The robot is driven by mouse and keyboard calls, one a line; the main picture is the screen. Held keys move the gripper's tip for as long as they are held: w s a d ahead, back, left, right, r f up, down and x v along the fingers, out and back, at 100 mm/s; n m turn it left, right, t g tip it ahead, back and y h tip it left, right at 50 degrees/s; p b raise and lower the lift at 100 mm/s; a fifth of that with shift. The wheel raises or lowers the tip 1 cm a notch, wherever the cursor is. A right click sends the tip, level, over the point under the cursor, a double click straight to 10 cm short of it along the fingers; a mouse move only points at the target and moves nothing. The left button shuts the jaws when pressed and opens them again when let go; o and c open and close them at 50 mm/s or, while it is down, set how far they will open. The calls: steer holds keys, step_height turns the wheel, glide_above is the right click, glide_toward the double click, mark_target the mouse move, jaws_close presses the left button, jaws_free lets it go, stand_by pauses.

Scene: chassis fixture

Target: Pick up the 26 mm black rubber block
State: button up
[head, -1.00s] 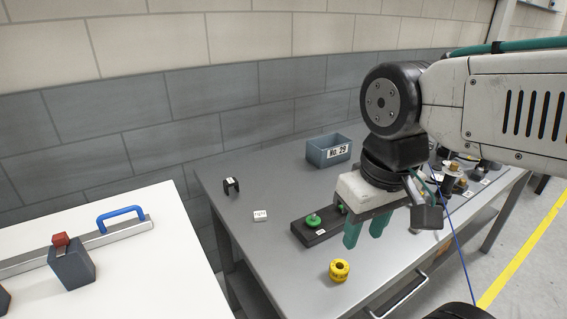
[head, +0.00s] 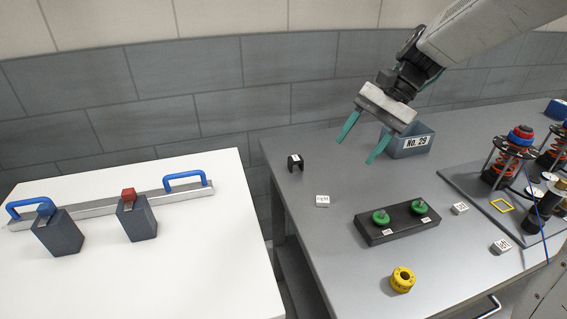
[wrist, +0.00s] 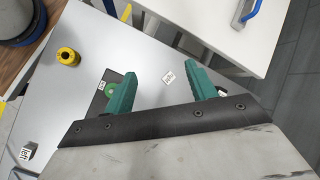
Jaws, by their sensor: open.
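A small black notched block (head: 296,162) with a white mark stands at the far left of the grey table in the head view. It looks like the black rubber block, but its size cannot be read. My gripper (head: 355,151) is open and empty, held above the table to the right of the block and in front of the blue-grey bin. In the wrist view my gripper (wrist: 160,72) shows two teal fingers spread apart, with a white card (wrist: 168,77) visible between them. The block is not clearly seen there; the right finger may hide it.
A black plate (head: 372,238) with green knobs, a yellow ring (head: 402,279) and white cards (head: 322,201) lie on the table. The bin marked No. 29 (head: 410,147) stands behind. Spring assemblies (head: 508,160) stand at right. A white table (head: 215,260) is at left.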

steer(key=w+a+f+m+y, duration=0.3)
steer(key=w+f, duration=0.3)
steer(key=w, duration=0.4)
steer(key=m+y, duration=0.3)
steer(key=m, duration=0.2)
glide_toward(290, 163)
steer(key=shift+a+f, duration=0.85)
steer(key=shift+f, duration=0.1)
steer(key=shift+w+a+f+y, duration=0.1)
steer(key=shift+a+f+y, duration=0.1)
steer(key=shift+y, duration=0.1)
steer(key=x, duration=0.7)
steer(key=shift+a+f, duration=0.15)
steer(key=shift+f, duration=0.05)
steer(key=c, duration=1.1)
